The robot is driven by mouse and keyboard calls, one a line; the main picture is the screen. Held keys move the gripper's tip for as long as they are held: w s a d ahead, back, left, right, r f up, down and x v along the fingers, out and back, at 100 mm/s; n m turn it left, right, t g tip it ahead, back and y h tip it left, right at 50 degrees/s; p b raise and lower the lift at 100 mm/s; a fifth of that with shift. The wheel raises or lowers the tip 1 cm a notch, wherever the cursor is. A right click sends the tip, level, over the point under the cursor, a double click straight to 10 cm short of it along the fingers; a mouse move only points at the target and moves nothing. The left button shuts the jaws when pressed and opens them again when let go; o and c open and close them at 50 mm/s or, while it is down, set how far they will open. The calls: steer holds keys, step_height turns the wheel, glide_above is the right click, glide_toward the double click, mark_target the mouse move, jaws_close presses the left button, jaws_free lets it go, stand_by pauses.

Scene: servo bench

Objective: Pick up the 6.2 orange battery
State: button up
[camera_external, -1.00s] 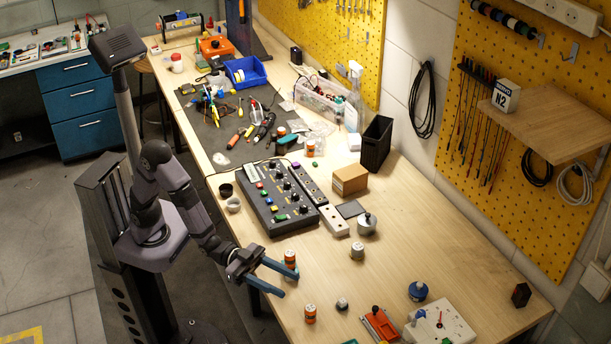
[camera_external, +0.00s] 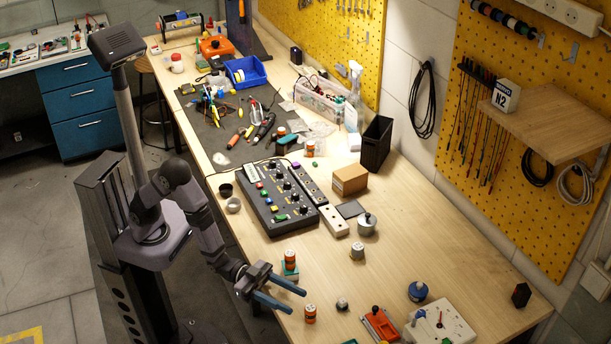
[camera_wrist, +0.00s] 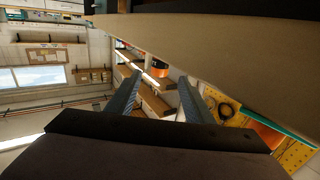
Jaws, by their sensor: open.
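Orange, white-topped cylinders like batteries stand on the bench. One (camera_external: 290,260) is on a small teal block (camera_external: 290,273) at the near left edge, another (camera_external: 310,313) is on the wood farther down, and a third (camera_external: 310,148) is near the dark mat. Their numbers are too small to read, so I cannot tell which is 6.2. My gripper (camera_external: 297,301) is open and empty at the bench's left edge, just left of the lower cylinder and apart from it. In the wrist view my gripper (camera_wrist: 161,78) shows both fingers apart with nothing between; no battery is clearly recognisable there.
A grey metal cylinder (camera_external: 357,251), a small grey knob (camera_external: 342,304), a red device (camera_external: 380,324) and a white panel (camera_external: 440,325) stand to the right. A dark control box (camera_external: 277,198) lies behind. The bench's middle right is clear.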

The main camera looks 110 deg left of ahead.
mark_target(306, 306)
steer(key=shift+w+d+r+p, duration=0.15)
steer(key=shift+w+p, duration=0.2)
steer(key=shift+w, duration=0.2)
steer(key=shift+p+x, duration=0.65)
steer(key=shift+x, duration=1.35)
jaws_close()
